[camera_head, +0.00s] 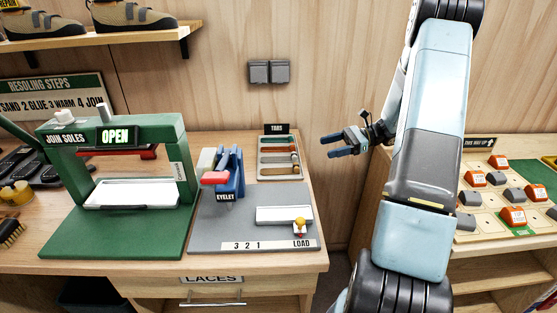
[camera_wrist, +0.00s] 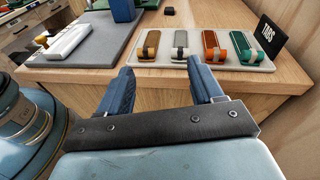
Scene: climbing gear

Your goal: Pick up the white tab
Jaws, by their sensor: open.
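The white tab (camera_wrist: 180,42) lies in the tabs tray (camera_wrist: 270,66), between a brown tab (camera_wrist: 149,44) and an orange tab (camera_wrist: 211,46); a green tab (camera_wrist: 242,46) is at the right end. In the head view the white tab (camera_head: 276,161) is small, in the tray behind the grey plate. My gripper (camera_wrist: 164,74) is open and empty, its fingers pointing toward the tray. In the head view my gripper (camera_head: 326,146) is to the right of the tray, apart from it, in the air.
A blue eyelet press (camera_head: 230,172) with a red handle stands left of the tray. A green sole press (camera_head: 115,170) is farther left. A black TABS sign (camera_wrist: 271,34) stands at the tray's end. At right is another bench with orange and grey blocks (camera_head: 512,215).

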